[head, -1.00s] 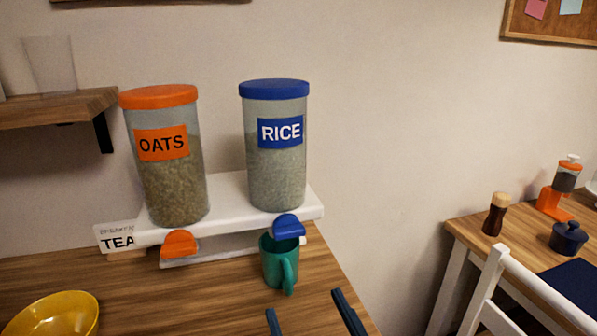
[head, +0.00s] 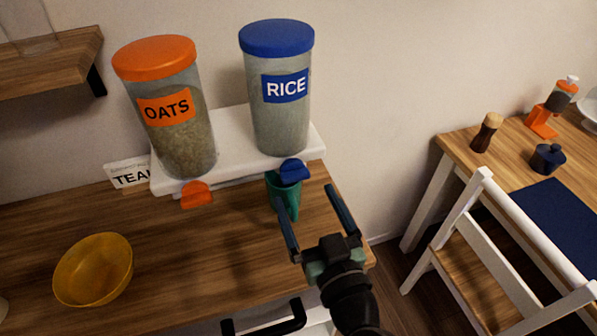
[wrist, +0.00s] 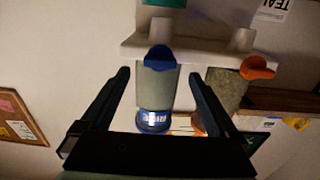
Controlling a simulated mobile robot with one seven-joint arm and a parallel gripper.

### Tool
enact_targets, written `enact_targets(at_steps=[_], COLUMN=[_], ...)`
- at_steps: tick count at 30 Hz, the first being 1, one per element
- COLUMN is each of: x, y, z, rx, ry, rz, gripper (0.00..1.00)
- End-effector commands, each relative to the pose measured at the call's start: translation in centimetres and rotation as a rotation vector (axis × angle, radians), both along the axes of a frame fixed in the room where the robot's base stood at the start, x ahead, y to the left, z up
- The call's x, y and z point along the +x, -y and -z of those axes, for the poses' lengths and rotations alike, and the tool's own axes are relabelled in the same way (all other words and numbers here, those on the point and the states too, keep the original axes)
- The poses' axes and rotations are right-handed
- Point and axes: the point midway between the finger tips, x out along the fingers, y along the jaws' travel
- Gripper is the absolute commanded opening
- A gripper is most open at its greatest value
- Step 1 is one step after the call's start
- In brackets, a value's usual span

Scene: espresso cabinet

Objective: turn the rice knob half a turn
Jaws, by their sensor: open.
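The blue rice knob (head: 294,171) sits on the front edge of the white dispenser stand (head: 232,138), below the clear canister with the blue lid and RICE label (head: 285,88). A teal mug (head: 284,194) stands under the knob, partly hidden by it and by a finger of my gripper. My gripper (head: 312,205) is open and empty, in front of and below the knob. In the wrist view, the knob (wrist: 158,58) shows beyond and between my two spread fingers (wrist: 160,78), not touched by either. This view looks upside down.
The oats canister (head: 168,105) and its orange knob (head: 197,194) stand to the left on the same stand. A yellow bowl (head: 93,270) sits on the counter at left. A white chair (head: 480,235) and a table are at right. A wooden shelf (head: 50,62) is at upper left.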

Motion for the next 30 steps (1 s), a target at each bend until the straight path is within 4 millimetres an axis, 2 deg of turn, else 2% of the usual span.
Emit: enact_targets(at_steps=[3, 9, 21, 30], x=[2.2, 4.3, 4.8, 4.8], y=[-0.8, -1.4, -1.6, -1.6], z=[-0.4, -0.1, 0.0, 0.0], rx=[0.002, 0.0, 0.0, 0.0], ry=[0.002, 0.001, 0.0, 0.0], rz=[-0.002, -0.001, 0.0, 0.0], gripper=[0.95, 0.95, 0.93, 0.39])
